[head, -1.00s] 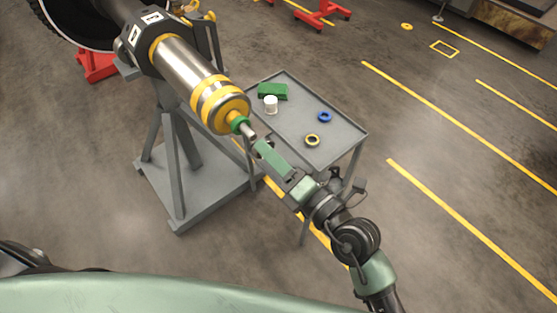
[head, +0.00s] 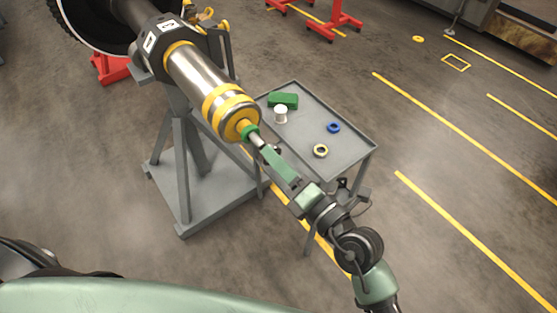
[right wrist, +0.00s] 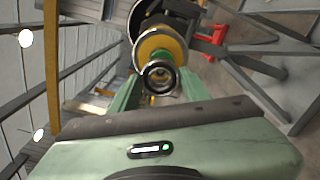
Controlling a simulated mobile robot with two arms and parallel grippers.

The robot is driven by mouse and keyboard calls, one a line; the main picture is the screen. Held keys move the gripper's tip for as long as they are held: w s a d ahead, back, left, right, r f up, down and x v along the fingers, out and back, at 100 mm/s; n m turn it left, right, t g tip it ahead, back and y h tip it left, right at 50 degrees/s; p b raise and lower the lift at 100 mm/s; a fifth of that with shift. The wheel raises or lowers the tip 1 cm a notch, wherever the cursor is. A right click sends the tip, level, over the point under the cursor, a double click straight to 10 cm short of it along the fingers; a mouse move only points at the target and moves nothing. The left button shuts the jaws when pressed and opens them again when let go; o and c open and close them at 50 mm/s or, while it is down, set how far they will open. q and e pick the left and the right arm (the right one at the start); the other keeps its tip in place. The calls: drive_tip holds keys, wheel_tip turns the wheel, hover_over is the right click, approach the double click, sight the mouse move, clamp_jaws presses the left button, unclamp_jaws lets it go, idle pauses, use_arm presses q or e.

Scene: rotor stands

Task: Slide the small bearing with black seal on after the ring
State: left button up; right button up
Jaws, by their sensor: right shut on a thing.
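The rotor shaft (head: 199,75) has yellow bands, and its thin end stub points down and right. A green ring (head: 250,132) sits around the stub's base. My right gripper (head: 268,151) is at the stub's free end, in line with it. In the right wrist view its two green fingers (right wrist: 159,90) are shut on the small bearing with black seal (right wrist: 159,76), a dark and silver ring facing the camera in front of the shaft end. Whether the stub is inside the bore I cannot tell. In the head view the bearing is mostly hidden. My left gripper is not in view.
A grey cart (head: 352,150) stands just right of the shaft. A grey stand (head: 181,180) holds the rotor. The floor at right is open.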

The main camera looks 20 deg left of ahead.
sight(263, 146)
drive_tip(key=shift+w+a+r, duration=0.1)
drive_tip(key=shift+a, duration=0.05)
drive_tip(key=shift+w+a+p, duration=0.2)
drive_tip(key=shift+a+p, duration=0.05)
drive_tip(key=shift+p, duration=0.1)
drive_tip(key=shift+w+a, duration=0.15)
idle(0.5)
drive_tip(key=shift+w+a, duration=0.15)
drive_tip(key=shift+a, duration=0.05)
drive_tip(key=shift+w+a+p, duration=0.1)
drive_tip(key=shift+p, duration=0.2)
drive_tip(key=shift+w+a, duration=0.15)
drive_tip(key=shift+a, duration=0.05)
drive_tip(key=shift+x, duration=1.2)
drive_tip(key=shift+w+a+p, duration=0.2)
drive_tip(key=shift+a+p, duration=0.1)
drive_tip(key=shift+p, duration=0.25)
